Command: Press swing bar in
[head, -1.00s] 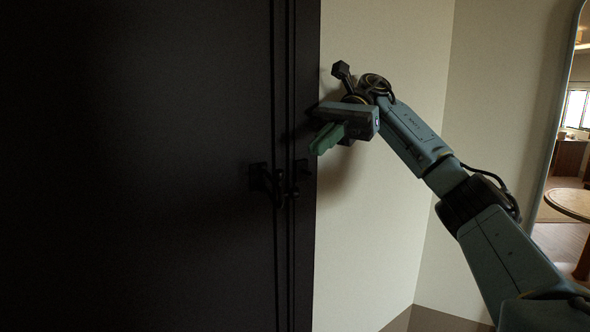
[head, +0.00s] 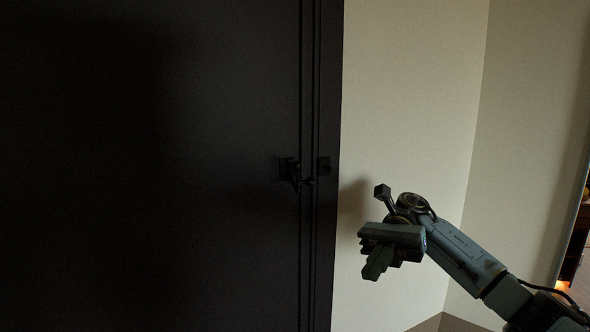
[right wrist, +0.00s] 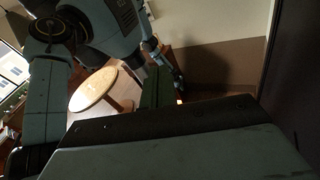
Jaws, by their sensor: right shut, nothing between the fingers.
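The swing bar (head: 297,174) is a small dark latch on the dark door (head: 180,200), near the door's right edge. Its dark mounting plate (head: 323,165) is on the frame beside it. Dark on dark, its exact position is hard to make out. My right gripper (head: 374,272) is shut and empty. It is below and to the right of the swing bar, in front of the pale wall, and apart from the bar. In the right wrist view the green fingers (right wrist: 157,88) show, but the swing bar does not. My left gripper is not in view.
A pale wall (head: 410,100) runs right of the door frame to a corner. A mirror edge (head: 572,235) stands at the far right. A round table (right wrist: 95,90) shows in the right wrist view. The space before the door is clear.

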